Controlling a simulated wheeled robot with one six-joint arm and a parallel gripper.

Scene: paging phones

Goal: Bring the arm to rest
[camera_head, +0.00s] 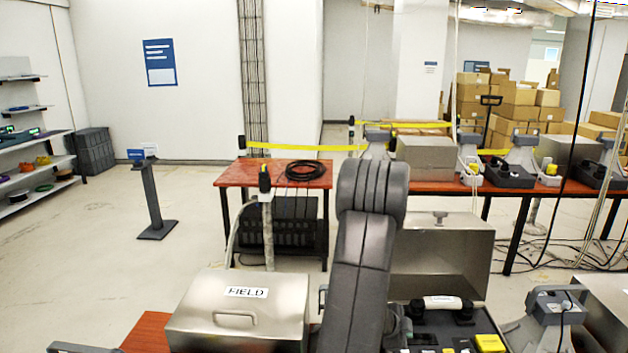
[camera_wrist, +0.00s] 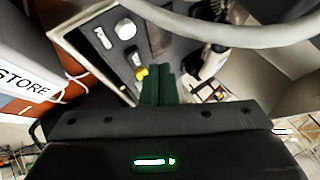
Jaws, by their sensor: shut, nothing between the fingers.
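My arm (camera_head: 360,260), dark grey, rises in the middle of the head view, bent at a thick ribbed joint. My gripper is hidden in that view. In the wrist view, my gripper (camera_wrist: 160,74) shows as two dark green fingers, shut together with nothing between them. Beyond the fingers is a grey panel (camera_wrist: 85,18) with a white round part (camera_wrist: 125,28) and a small yellow part (camera_wrist: 142,73). I cannot tell whether the fingers touch the panel.
A closed metal box labelled FIELD (camera_head: 235,312) stands left of my arm. An open unit with a white handset (camera_head: 442,303) and a yellow block (camera_head: 490,343) is at right. A white STORE box (camera_wrist: 22,75) and a grey cable (camera_wrist: 130,8) are near my gripper.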

